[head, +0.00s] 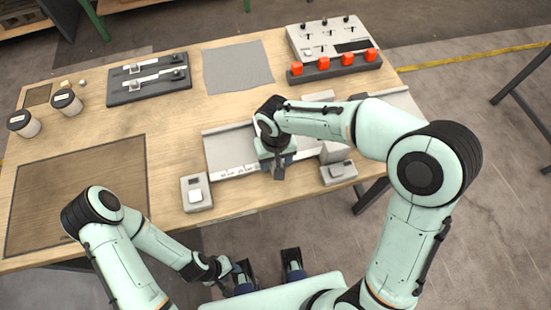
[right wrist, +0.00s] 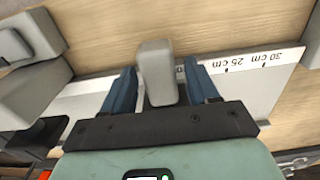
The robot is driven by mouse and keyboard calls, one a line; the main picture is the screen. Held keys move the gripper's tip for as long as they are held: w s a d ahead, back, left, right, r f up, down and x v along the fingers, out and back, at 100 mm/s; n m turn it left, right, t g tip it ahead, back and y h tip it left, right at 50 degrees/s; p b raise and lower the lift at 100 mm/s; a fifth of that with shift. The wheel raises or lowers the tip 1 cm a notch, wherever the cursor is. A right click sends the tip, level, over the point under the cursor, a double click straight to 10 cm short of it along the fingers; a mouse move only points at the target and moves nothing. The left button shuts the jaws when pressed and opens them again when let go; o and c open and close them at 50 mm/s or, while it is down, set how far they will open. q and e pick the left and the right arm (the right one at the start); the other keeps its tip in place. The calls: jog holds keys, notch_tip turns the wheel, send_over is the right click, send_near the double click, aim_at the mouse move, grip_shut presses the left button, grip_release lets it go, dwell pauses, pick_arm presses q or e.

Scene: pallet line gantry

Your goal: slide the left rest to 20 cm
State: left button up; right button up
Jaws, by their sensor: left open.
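A pale metal rail (head: 228,143) with a marked scale lies along the near edge of the table. My right gripper (head: 278,172) is over it, pointing down. In the right wrist view, a rounded grey block (right wrist: 157,72) stands between the fingers of my right gripper (right wrist: 163,88). Narrow gaps show beside the block, so the gripper looks open around it. The block may be the left rest; its lower part is hidden. My left gripper (head: 267,273) is open and empty, off the table's near edge.
Grey boxes with light buttons stand left (head: 197,193) and right (head: 338,173) of the rail. A dark slider panel (head: 150,80), a grey cloth (head: 237,67), a control box (head: 335,38) and orange-topped pieces (head: 323,64) lie behind. A brown mat (head: 80,190) is at the left.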

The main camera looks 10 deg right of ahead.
grip_shut()
jog(key=shift+a, duration=1.8)
jog(key=shift+o, duration=0.9)
grip_release()
jog(key=shift+s, duration=0.1)
notch_tip(320, 180, up, 14)
jog(key=p, duration=0.1)
jog(key=shift+f+p, duration=0.25)
jog(key=shift+p, duration=0.05)
